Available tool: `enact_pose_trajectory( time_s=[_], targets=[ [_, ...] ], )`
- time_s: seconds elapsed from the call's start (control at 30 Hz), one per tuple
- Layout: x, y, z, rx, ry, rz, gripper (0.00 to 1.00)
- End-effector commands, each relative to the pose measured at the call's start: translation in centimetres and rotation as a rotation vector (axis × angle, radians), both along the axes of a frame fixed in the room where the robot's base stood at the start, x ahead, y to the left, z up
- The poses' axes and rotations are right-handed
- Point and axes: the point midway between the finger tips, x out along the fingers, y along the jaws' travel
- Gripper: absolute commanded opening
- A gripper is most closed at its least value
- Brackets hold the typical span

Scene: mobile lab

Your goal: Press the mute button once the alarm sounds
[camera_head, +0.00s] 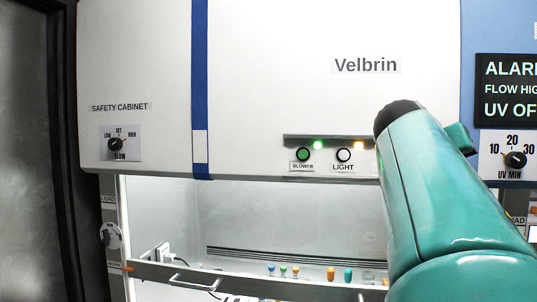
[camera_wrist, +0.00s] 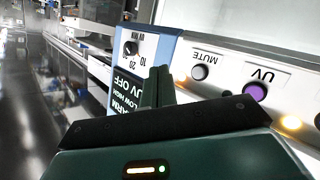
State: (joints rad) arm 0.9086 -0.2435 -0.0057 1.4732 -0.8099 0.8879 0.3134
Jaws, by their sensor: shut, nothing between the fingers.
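The mute button (camera_wrist: 199,72) is a round pale-grey button in a dark ring, beneath an upside-down MUTE label in the wrist view. An amber light (camera_wrist: 181,78) glows beside it. My gripper (camera_wrist: 160,72) is shut and empty, its dark green fingers together. In the picture the fingertips lie left of the button; contact is not visible. The black alarm display (camera_head: 507,90) reads "ALAR", "FLOW HIG" and "UV OF" where cut off by the frame; it also shows in the wrist view (camera_wrist: 124,90). The head view does not show the mute button, and my arm covers part of the panel.
A purple UV button (camera_wrist: 256,91) sits right of the mute button. A UV MIN dial (camera_head: 515,160) is below the display. BLOWER (camera_head: 303,154) and LIGHT (camera_head: 344,155) buttons are on the cabinet front. Small coloured vials (camera_head: 283,271) stand inside the cabinet.

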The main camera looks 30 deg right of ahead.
Motion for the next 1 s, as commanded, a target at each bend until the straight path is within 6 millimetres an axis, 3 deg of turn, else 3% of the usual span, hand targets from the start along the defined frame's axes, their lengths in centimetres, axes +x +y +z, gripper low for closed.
enact_pose_trajectory(
  time_s=[0.33, 1.0],
  targets=[
    [0.5, -0.5, -0.1, 0.002, 0.001, 0.002, 0.00],
    [6.0, -5.9, -0.1, 0.003, 0.000, 0.003, 0.00]
  ],
)
